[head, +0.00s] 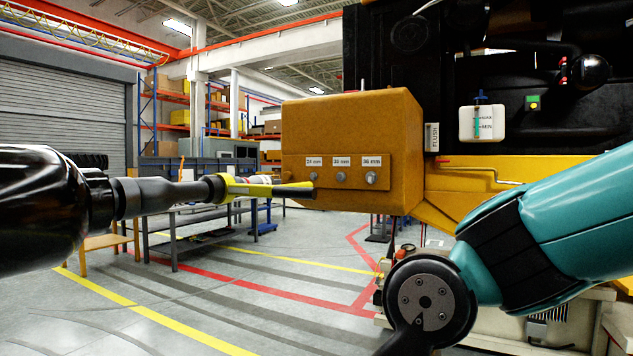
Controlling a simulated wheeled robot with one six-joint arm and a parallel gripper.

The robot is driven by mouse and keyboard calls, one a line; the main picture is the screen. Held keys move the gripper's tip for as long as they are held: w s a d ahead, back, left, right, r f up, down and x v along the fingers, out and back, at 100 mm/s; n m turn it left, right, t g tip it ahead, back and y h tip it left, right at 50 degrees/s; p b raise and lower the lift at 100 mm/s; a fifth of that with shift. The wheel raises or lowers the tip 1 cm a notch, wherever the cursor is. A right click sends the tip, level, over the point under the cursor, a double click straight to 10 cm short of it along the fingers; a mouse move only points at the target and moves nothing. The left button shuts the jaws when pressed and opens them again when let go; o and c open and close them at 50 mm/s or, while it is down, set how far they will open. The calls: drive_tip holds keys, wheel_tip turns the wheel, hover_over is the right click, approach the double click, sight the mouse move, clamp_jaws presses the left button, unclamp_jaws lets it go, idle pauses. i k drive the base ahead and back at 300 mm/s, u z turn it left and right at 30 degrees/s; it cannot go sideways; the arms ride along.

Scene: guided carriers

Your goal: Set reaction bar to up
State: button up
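A large black tool body (40,208) reaches in from the left edge and narrows to a grey neck (160,195). Near its front end is a yellow collar (228,188) with a red and white part beside it. A dark bar (285,191), which looks like the reaction bar, sticks out to the right from the collar, roughly level. My teal arm (560,220) comes in from the right, with a black round joint (425,300) at the lower middle. My gripper does not show, and nothing is seen touching the bar.
A yellow box (350,115) with several metal studs under "mm" labels stands behind the bar. To its right is black machinery (440,70) with a white fluid bottle (482,123) and a green button (533,102). Open floor (250,280) lies below the tool.

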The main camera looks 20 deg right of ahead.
sight(305, 191)
drive_tip(key=z, duration=1.15)
drive_tip(key=i, duration=0.45)
drive_tip(key=u, duration=1.25)
